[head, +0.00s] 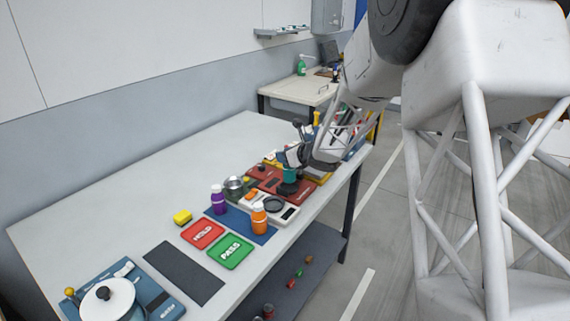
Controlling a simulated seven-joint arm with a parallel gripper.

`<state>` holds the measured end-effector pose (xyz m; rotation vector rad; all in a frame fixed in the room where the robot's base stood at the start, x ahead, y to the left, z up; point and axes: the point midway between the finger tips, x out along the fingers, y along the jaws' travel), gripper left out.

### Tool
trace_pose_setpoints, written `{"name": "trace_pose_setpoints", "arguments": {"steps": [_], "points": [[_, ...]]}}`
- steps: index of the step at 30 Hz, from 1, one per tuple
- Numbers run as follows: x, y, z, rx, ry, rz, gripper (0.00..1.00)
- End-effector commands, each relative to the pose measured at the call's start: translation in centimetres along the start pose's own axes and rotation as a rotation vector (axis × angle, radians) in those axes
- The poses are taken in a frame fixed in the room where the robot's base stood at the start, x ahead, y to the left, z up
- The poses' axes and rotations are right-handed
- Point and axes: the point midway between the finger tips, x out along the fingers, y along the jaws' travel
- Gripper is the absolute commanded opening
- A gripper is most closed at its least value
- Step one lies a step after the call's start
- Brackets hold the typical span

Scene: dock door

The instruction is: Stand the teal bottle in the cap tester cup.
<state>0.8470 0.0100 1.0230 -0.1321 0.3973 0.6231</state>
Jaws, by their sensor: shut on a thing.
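The teal bottle (290,174) is small in the head view, among the items near the right front edge of the table. My gripper (296,159) reaches in from the right and is shut on it. My gripper hides the bottle's upper part. A dark round piece (288,188) shows just below the bottle; I cannot tell whether they touch. A dark round cup-like ring (273,204) sits on a pale device in front of it. I cannot tell for sure which of these is the cap tester cup.
A purple bottle (218,200) and an orange bottle (258,216) stand on a blue mat. A blue device (122,290) stands front left.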

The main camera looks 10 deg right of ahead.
Motion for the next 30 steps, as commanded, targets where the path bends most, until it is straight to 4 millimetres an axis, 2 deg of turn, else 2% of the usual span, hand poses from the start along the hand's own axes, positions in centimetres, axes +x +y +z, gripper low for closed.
{"name": "trace_pose_setpoints", "arguments": {"steps": [14,24,30], "points": [[0.3,-0.3,0.1,-0.001,-0.001,-0.001,0.00],[1.5,-0.3,-2.6,0.000,0.001,0.000,0.00],[1.7,-0.3,-3.0,0.000,-0.001,-0.001,0.00]]}}
